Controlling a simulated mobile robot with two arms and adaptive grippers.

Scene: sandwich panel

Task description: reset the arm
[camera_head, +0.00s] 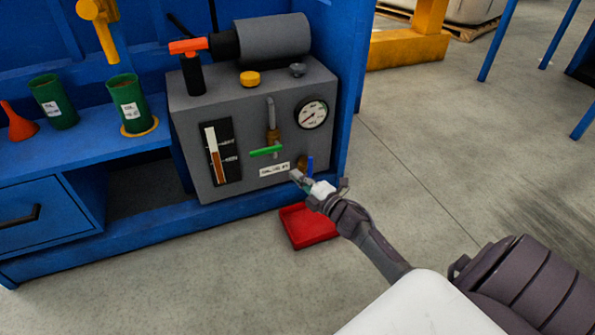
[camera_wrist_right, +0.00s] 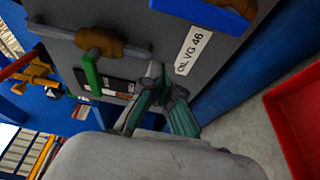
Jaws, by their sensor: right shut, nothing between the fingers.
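My right gripper (camera_head: 299,178) reaches in from the lower right. Its fingers are shut and empty in front of the lower right part of the grey oil unit (camera_head: 240,185). In the right wrist view the gripper (camera_wrist_right: 160,80) shows its green-grey fingertips together near the unit's face, close to the white "OIL VG 46" label (camera_wrist_right: 193,48). Whether they touch the face I cannot tell. A blue lever (camera_head: 310,166) is just beside the gripper. A green-handled valve (camera_head: 266,150) is up and to the left. My left gripper is not in view.
A red tray (camera_head: 309,228) lies on the floor below the gripper. The unit carries a gauge (camera_head: 312,114), a sight glass (camera_head: 220,150) and a yellow cap (camera_head: 250,79). Green cups (camera_head: 130,103) and a red funnel (camera_head: 17,122) stand on the blue bench.

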